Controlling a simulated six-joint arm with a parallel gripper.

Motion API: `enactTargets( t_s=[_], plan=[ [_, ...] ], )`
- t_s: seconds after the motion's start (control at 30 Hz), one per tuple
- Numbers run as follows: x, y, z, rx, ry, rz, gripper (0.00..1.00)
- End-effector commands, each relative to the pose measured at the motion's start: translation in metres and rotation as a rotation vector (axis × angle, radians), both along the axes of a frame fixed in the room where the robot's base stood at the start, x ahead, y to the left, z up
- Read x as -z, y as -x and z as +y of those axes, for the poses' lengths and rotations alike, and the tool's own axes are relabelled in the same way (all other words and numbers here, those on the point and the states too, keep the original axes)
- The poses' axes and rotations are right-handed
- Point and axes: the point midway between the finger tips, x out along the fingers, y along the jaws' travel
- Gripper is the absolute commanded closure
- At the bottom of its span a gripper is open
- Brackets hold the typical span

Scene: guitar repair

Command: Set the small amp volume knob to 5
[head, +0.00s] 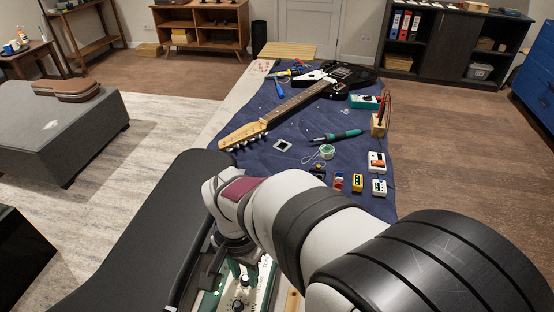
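The small amp's panel (262,292), pale with dark knobs, shows only in part at the bottom of the head view, below my arm. One dark knob (238,305) with light marks around it is visible near the bottom edge. I cannot tell which knob is the volume knob or read its setting. My gripper (242,281) points down over the panel, close to this knob. Whether the fingers touch or hold a knob is not clear.
A blue mat (270,155) covers the bench beyond my arm. On it lie a black guitar (335,77), a soldering iron (338,136), a solder spool (326,152) and several small pedals, including a yellow one (357,183). A dark padded surface (150,235) lies left of my arm.

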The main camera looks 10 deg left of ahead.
Motion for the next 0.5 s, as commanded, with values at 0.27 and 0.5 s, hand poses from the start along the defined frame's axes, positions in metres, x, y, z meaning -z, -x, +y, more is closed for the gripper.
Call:
enactTargets(
  t_s=[0.27,0.5],
  plan=[
    [-0.031,-0.001,0.000,-0.001,-0.001,-0.002,0.66],
    [-0.058,0.000,0.000,0.000,-0.001,-0.002,0.66]
  ],
)
